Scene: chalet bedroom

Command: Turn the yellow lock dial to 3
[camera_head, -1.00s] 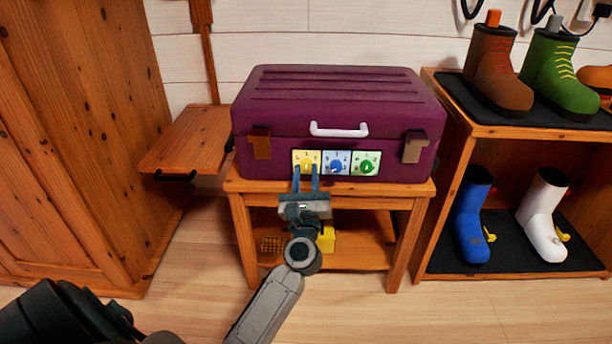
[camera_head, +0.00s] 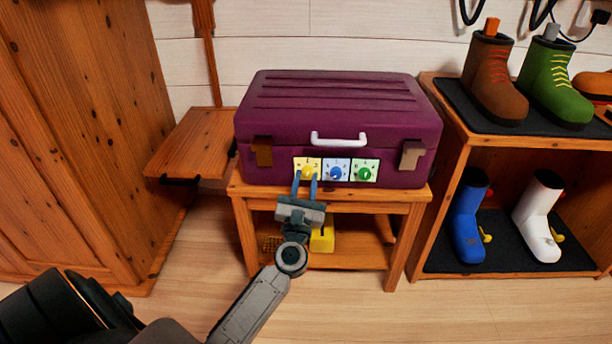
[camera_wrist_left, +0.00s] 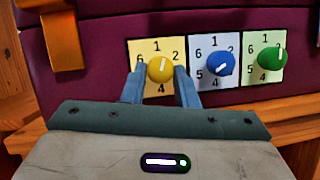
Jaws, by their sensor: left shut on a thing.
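The yellow dial (camera_head: 307,172) is on a pale yellow plate at the left of three dials on the purple case's front. In the left wrist view its white mark on the yellow knob (camera_wrist_left: 161,64) points up and slightly right, around 1 to 2; I cannot tell exactly. The numbers 1, 2, 6 and 4 show; 3 and 5 are hidden behind the fingers. My left gripper (camera_head: 305,178) is shut on the yellow dial, one finger each side, as the left wrist view also shows (camera_wrist_left: 160,78). My right gripper is out of view.
The blue dial (camera_wrist_left: 222,65) and green dial (camera_wrist_left: 272,57) sit close on the right. The purple case (camera_head: 340,105) stands on a wooden table (camera_head: 330,196). A boot shelf (camera_head: 440,200) is right, a wooden cabinet (camera_head: 70,130) left.

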